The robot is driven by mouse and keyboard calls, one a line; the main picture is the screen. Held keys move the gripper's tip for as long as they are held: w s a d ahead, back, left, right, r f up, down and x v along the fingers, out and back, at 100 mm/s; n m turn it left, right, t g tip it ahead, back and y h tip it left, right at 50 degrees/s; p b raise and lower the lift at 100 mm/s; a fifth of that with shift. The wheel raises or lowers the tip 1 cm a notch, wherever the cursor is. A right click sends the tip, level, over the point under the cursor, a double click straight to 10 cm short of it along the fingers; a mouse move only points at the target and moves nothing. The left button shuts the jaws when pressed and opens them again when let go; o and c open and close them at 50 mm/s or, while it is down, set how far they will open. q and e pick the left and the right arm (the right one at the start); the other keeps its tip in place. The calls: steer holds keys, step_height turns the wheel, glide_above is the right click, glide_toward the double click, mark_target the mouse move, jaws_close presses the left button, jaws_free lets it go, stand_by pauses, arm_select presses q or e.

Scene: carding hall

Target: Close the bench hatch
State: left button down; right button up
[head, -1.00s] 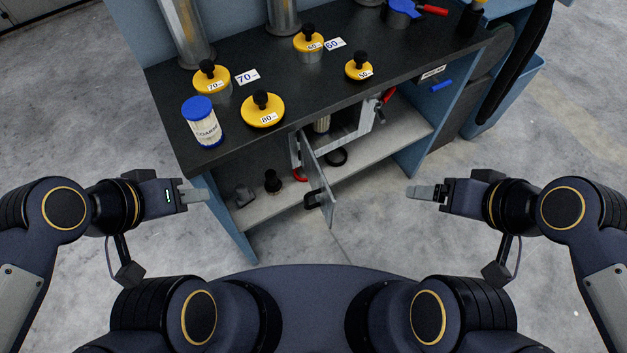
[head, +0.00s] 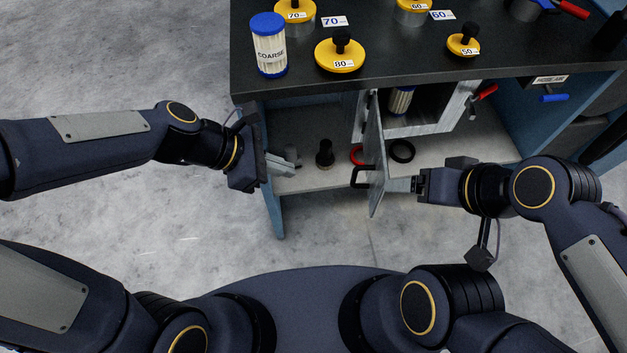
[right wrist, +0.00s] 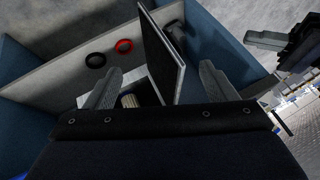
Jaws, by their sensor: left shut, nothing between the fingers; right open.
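The bench hatch door (head: 375,150) is a thin grey panel. It stands swung open, edge-on to me, from its pale frame (head: 429,124) under the bench top. Its black handle (head: 361,177) is on the left face. My right gripper (head: 402,184) is open on the door's right side, close to the panel's lower part. In the right wrist view the door panel (right wrist: 163,50) shows between the fingers of my right gripper (right wrist: 160,70); whether they touch it I cannot tell. My left gripper (head: 290,159) is shut and empty, left of the door in front of the shelf.
The dark bench top (head: 400,65) carries a blue-capped COARSE canister (head: 269,46) and several yellow knobbed lids. On the shelf below are a black knobbed piece (head: 325,153), a red ring (head: 357,155) and a black ring (head: 402,151). A red lever (head: 485,93) sits beside the frame.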

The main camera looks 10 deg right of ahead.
arm_select(q)
steer(key=d+r+b+x, duration=0.2)
steer(key=b+x, duration=0.2)
steer(key=x, duration=0.8)
steer(key=shift+d+f, duration=0.3)
